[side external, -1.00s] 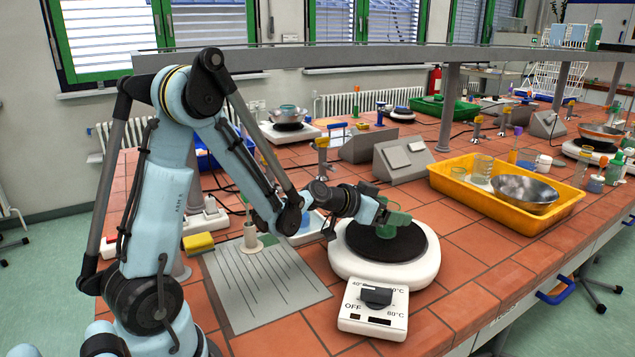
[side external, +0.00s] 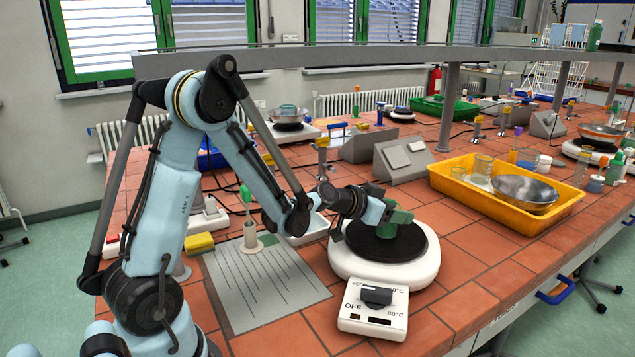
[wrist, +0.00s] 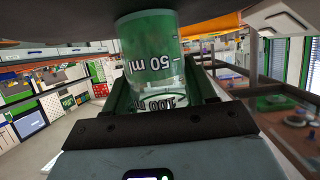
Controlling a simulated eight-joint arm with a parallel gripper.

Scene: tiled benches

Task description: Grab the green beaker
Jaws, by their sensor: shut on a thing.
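The green beaker (wrist: 152,62) is see-through, with "50 ml" and "100 ml" marks, and fills the space between my gripper's green fingers in the wrist view. My gripper (side external: 397,217) is shut on it, over the black round top of the white hot plate (side external: 345,265). In the side view the fingers and wrist hide most of the beaker. I cannot tell whether its base touches the plate.
The hot plate's dial box (side external: 373,322) stands in front. A yellow tray (side external: 445,183) with glassware and a metal bowl is to the right. A small holder with a green-topped item (side external: 247,200) stands left on a grey mat (side external: 268,290). A grey sloped box (side external: 403,160) is behind.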

